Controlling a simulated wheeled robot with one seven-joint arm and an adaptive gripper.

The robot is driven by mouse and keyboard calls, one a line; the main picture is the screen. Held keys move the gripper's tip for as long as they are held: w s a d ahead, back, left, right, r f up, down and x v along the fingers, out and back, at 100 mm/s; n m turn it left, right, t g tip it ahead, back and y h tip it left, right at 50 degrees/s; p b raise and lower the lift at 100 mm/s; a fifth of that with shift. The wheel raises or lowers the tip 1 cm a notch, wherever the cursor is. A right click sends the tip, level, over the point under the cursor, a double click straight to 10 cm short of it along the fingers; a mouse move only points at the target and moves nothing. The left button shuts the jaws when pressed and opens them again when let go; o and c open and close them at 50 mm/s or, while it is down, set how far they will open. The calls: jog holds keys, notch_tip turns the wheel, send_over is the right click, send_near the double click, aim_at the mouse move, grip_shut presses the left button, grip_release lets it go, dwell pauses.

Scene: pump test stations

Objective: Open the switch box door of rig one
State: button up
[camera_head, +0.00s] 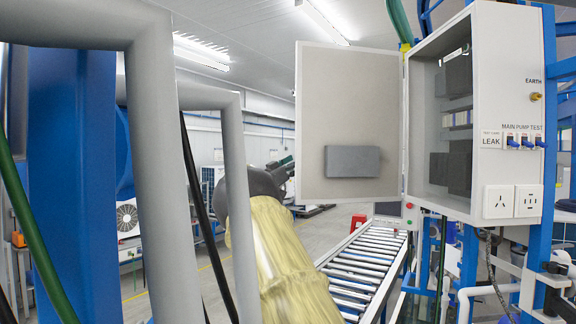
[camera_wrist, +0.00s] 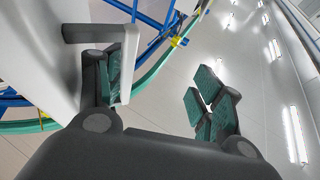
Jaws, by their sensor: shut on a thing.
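The switch box (camera_head: 500,110) is a pale grey cabinet at the upper right in the head view. Its door (camera_head: 350,85) stands wide open, swung out to the left, with its inner face showing and a dark grey block on it. Dark parts inside the box are exposed. My gripper (camera_head: 288,165) is at the door's left edge, and its fingers are partly hidden. In the wrist view, a grey door handle (camera_wrist: 133,62) loops around one finger of my gripper (camera_wrist: 158,95), its bar lying between the green-padded fingers.
A roller conveyor (camera_head: 365,265) runs along the floor below the door. Blue frame posts and pipes stand under the box at the right. A grey pipe frame (camera_head: 158,150) stands close at the left. The aisle floor beyond the gripper looks clear.

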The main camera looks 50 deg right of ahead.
jog(key=shift+s+d+r, duration=0.2)
jog(key=shift+d, duration=0.25)
jog(key=shift+c, duration=0.2)
jog(key=o, duration=0.8)
jog(key=shift+c, duration=0.2)
jog(key=shift+s+d+f, duration=0.15)
jog(key=shift+s+d, duration=0.25)
jog(key=shift+d, duration=0.1)
jog(key=c, duration=0.6)
jog(key=shift+a, duration=0.25)
jog(key=shift+c, duration=0.2)
jog(key=shift+f, duration=0.1)
